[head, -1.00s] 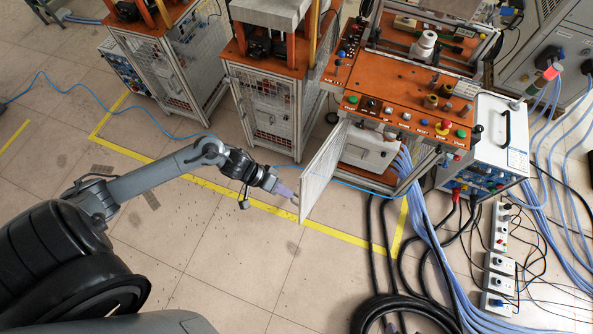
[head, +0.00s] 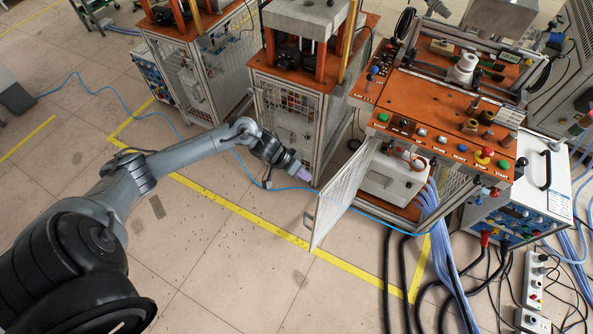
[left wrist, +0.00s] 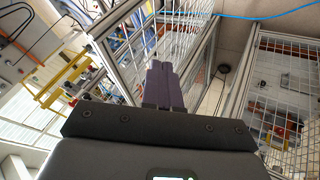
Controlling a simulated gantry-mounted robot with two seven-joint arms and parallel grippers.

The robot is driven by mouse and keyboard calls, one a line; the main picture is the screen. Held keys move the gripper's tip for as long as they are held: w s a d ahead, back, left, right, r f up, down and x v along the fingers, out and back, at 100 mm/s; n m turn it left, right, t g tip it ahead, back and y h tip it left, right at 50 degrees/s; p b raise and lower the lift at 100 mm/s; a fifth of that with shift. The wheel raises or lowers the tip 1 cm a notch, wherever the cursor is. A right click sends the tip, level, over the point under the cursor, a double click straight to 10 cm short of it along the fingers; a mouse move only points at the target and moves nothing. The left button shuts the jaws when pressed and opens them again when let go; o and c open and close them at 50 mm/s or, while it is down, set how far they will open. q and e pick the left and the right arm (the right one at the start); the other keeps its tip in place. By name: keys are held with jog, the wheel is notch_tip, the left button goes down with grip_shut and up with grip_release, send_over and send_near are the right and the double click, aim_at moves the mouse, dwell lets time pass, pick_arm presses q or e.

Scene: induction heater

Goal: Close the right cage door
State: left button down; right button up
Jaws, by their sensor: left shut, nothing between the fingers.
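The right cage door (head: 341,199) is a pale wire-mesh panel in a metal frame. In the head view it stands open, swung out from the front of the orange-topped right cage (head: 440,152), with its free edge over the yellow floor line. My left gripper (head: 308,176) is shut and empty, with purple fingers. It is left of the door, near its free edge, with a small gap visible in the head view. In the left wrist view the shut fingers (left wrist: 163,84) point toward mesh panels on both sides; I cannot tell which is the door. My right gripper is not in view.
A white box (head: 396,182) sits inside the open cage. Another mesh cage (head: 285,120) stands just behind my left gripper. Blue and black cables (head: 440,245) run down the cage's right side. The floor (head: 225,260) left of the door is clear.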

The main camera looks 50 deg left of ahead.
pick_arm(q)
jog(key=w+d+f, duration=0.2)
jog(key=d, duration=0.3)
jog(key=shift+d+f+b, duration=0.2)
jog(key=shift+f+b, duration=0.1)
jog(key=shift+f, duration=0.05)
jog(key=shift+d, duration=0.1)
